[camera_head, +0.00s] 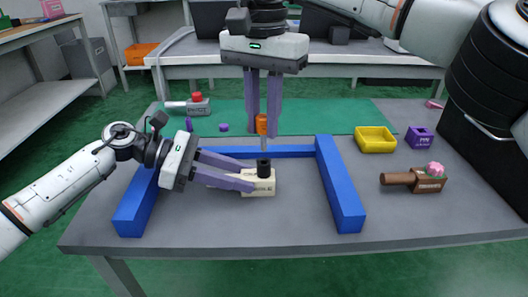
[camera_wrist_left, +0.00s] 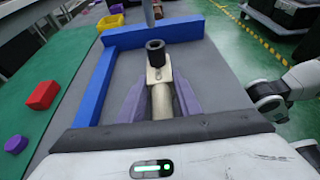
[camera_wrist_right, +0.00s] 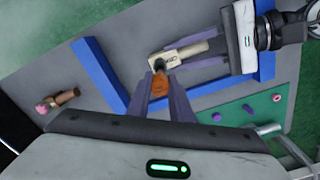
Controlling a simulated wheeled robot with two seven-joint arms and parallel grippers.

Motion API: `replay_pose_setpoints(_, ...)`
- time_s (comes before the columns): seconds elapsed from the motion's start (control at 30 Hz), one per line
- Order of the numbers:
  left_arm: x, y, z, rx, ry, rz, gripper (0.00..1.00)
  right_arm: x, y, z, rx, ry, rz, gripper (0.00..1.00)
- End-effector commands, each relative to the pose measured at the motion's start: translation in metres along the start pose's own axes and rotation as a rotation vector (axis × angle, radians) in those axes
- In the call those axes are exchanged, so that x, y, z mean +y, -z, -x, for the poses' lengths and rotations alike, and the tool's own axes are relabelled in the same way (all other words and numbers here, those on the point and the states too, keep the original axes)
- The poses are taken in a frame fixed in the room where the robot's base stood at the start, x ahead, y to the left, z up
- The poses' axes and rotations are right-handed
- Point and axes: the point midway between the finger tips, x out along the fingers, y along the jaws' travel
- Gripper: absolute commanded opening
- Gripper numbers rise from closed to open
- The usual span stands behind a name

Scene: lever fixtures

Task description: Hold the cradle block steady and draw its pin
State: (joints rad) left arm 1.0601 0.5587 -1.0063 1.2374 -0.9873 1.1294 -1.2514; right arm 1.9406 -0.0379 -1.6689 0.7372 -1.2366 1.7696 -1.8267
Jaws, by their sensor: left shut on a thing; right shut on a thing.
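The cream cradle block (camera_head: 263,187) sits on the grey table inside the blue frame, with a black collar (camera_head: 263,167) on top. My left gripper (camera_head: 249,177) is shut on the block's handle (camera_wrist_left: 162,101) from the left. The pin (camera_head: 262,125) has an orange grip and a grey shaft. My right gripper (camera_head: 264,133) is shut on the orange grip (camera_wrist_right: 160,83) and holds the pin upright above the block. In the left wrist view the shaft (camera_wrist_left: 149,12) ends above the collar (camera_wrist_left: 155,50), apart from it, and the collar's hole looks empty.
The blue frame (camera_head: 341,190) borders the block on the left, back and right. To the right are a yellow tray (camera_head: 375,139), a purple box (camera_head: 419,137) and a brown block with a handle (camera_head: 428,180). A grey block with a red knob (camera_head: 197,106) stands at back left.

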Motion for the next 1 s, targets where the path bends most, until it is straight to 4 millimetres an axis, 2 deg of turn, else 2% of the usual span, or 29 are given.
replay_pose_setpoints(0.4,0.0,-0.001,0.0,-0.001,0.0,0.0,0.04,0.0,0.0,0.019,0.001,0.001,-0.001,0.0)
replay_pose_setpoints(0.63,0.0,-0.001,0.0,-0.001,0.0,0.0,0.04,0.0,0.0,0.02,0.0,0.001,0.0,0.0)
replay_pose_setpoints(0.67,0.0,-0.001,0.0,-0.001,0.0,0.0,0.36,0.0,0.0,0.02,0.0,0.0,0.0,0.0)
replay_pose_setpoints(0.77,0.0,-0.001,0.0,-0.001,0.0,0.0,0.53,0.0,0.0,0.02,0.0,0.0,0.0,0.0)
replay_pose_setpoints(1.0,0.0,0.0,0.0,0.0,0.0,0.0,0.53,0.0,0.0,0.02,0.0,0.0,0.0,0.0)
